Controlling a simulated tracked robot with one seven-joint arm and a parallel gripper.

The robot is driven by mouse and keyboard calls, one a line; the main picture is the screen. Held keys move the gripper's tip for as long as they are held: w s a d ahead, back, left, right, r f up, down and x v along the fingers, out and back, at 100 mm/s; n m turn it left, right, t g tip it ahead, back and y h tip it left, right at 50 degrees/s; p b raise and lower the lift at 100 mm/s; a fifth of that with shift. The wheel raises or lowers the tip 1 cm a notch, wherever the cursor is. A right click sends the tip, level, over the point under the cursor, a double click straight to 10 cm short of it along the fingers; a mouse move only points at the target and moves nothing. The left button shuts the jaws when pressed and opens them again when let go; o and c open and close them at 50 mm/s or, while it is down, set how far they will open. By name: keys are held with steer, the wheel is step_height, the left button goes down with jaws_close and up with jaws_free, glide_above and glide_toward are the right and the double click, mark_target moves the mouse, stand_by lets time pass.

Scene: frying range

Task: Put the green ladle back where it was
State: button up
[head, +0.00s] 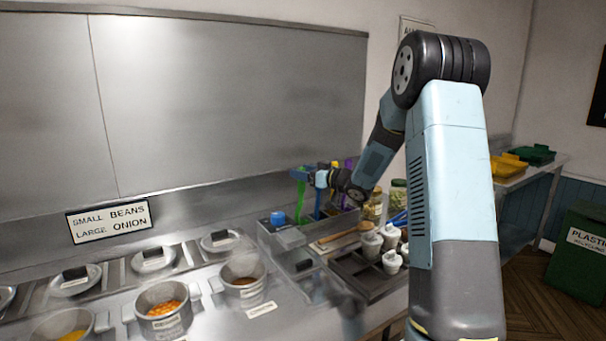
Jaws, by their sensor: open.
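The green ladle (300,203) shows as an upright green handle in the utensil holder area at the back of the counter. My gripper (303,175) is at the top of this handle, and its jaws are open. Whether the jaws touch the handle is too small to tell. A blue handle (318,204) stands just to the right of the green one, close to my gripper. A purple handle (349,166) stands farther right, partly behind my wrist. The ladle's bowl end is hidden.
Pots of food, such as the one with orange beans (162,308), and lidded wells (153,258) fill the counter at left. A wooden spoon (345,233), white shakers (371,244) and jars (373,207) crowd the area below and right of my gripper.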

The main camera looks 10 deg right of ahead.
steer(key=shift+r, duration=0.1)
steer(key=v, duration=1.2)
steer(key=s+r+m+h, duration=0.6)
steer(key=s+r+h, duration=0.4)
steer(key=h, duration=0.3)
steer(key=s+a+f+g, duration=0.2)
steer(key=s, duration=0.8)
steer(key=s+a+f+m+g+y, duration=0.1)
steer(key=s+a+g, duration=0.2)
steer(key=s, duration=0.6)
steer(key=s+a+f+m+g, duration=0.1)
steer(key=s+a+f+g, duration=0.1)
steer(key=s, duration=0.8)
steer(key=shift+s+a+f+g, duration=0.3)
steer(key=shift+a+f+g, duration=0.05)
steer(key=shift+a+g, duration=0.25)
